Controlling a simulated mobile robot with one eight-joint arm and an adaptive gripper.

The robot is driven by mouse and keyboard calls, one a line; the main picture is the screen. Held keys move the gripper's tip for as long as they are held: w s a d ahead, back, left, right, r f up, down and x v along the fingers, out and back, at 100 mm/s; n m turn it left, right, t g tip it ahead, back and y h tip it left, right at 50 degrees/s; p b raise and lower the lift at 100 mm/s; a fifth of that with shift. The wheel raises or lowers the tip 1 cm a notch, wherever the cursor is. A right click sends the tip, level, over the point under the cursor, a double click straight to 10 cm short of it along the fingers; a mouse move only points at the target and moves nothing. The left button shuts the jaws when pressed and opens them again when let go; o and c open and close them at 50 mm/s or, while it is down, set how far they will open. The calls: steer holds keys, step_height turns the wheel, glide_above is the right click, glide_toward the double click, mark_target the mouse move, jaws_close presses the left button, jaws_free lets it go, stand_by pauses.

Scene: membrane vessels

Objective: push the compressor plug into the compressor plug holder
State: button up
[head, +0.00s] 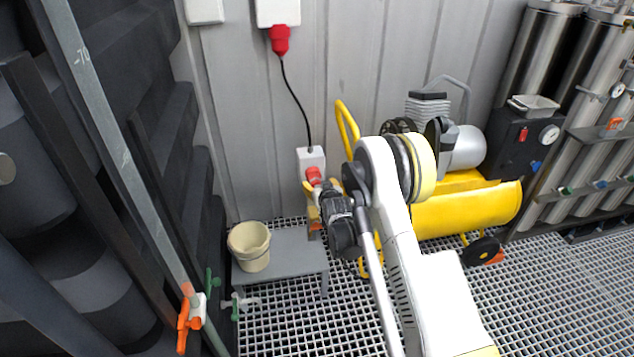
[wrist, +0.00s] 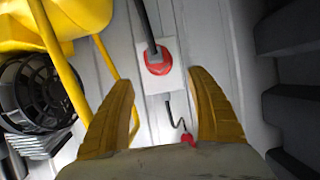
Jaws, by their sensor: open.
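The compressor plug (head: 313,176) is red and sits at the lower front of the compressor plug holder (head: 311,157), a white box on the wall. In the wrist view the plug (wrist: 156,68) shows as a red round part against the white holder (wrist: 172,85), with a dark cable running up the picture from it. I cannot tell how deep the plug sits. My gripper (wrist: 160,82) has its two yellow fingers spread wide and nothing between them is touched. In the head view my gripper (head: 315,205) is just in front of and below the plug, partly hidden by my wrist.
A red plug (head: 280,40) hangs under a wall box, its black cable running down to the holder. The yellow compressor (head: 465,210) stands right of my arm. A grey bench (head: 290,262) with a beige bucket (head: 249,246) is below left. Dark racks fill the left.

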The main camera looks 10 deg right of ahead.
mark_target(315, 180)
steer(key=shift+s+d+f, duration=0.1)
steer(key=shift+f, duration=0.4)
steer(key=shift+x, duration=4.55)
steer(key=shift+r, duration=0.1)
jaws_close()
steer(key=shift+s, duration=0.15)
steer(key=shift+s, duration=2.9)
